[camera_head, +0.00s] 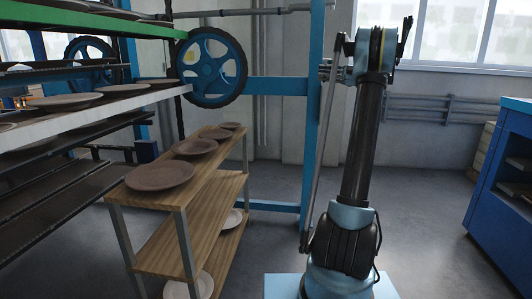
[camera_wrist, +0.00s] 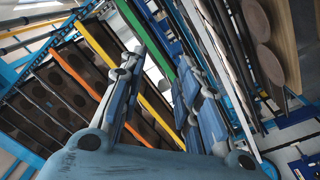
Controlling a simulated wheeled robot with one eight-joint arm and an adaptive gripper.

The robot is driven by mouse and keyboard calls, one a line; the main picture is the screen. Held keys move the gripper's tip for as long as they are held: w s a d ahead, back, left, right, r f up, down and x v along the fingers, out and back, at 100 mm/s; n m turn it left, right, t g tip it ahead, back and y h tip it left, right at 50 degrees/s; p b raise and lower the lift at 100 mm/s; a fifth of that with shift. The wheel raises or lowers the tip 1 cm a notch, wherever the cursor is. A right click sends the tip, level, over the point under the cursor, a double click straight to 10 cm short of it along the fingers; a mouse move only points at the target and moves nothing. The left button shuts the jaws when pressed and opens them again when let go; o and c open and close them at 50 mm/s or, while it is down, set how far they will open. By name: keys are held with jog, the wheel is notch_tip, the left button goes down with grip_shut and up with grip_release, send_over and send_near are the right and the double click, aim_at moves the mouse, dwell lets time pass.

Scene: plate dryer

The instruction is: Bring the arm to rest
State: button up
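My arm (camera_head: 362,150) stands in the right half of the head view. Its lower link rises almost straight up and a thin rod-like link slants down along its left side. My gripper is not clearly seen in the head view. In the wrist view my gripper (camera_wrist: 160,62) shows two blue-grey fingers spread apart. Nothing is between them, and the gap shows only the rack and floor behind. It holds no plate and touches nothing that I can see.
A wooden shelf cart (camera_head: 170,245) with brown plates (camera_head: 160,174) stands left of my arm. The plate dryer rack (camera_head: 100,112) with a blue wheel (camera_head: 211,68) is at the left. A blue cabinet (camera_head: 500,205) is at the right. Floor between arm and cabinet is clear.

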jog(key=s+a+f+m+g+h, duration=0.1)
jog(key=s+a+f+m+h, duration=0.25)
jog(key=s+a, duration=0.4)
jog(key=s+a+f+m+h, duration=0.2)
jog(key=s+a+f+m, duration=0.25)
jog(key=s, duration=0.55)
jog(key=s+a+f+m+g+h, duration=0.1)
jog(key=s+a+f+m+h, duration=0.3)
jog(key=s, duration=0.5)
jog(key=s+d+f+m+h, duration=0.2)
jog(key=s+f+m+h, duration=0.1)
jog(key=s+f, duration=0.6)
jog(key=s+d+f+m+h, duration=0.2)
jog(key=s+f+m, duration=0.3)
jog(key=s+f, duration=0.5)
jog(key=s+d+f+m+h, duration=0.3)
jog(key=s+f+m, duration=0.1)
jog(key=s+f, duration=0.5)
jog(key=shift+s+d+f+t+h, duration=0.25)
jog(key=shift+f+t+h, duration=0.05)
jog(key=shift+f+h, duration=0.05)
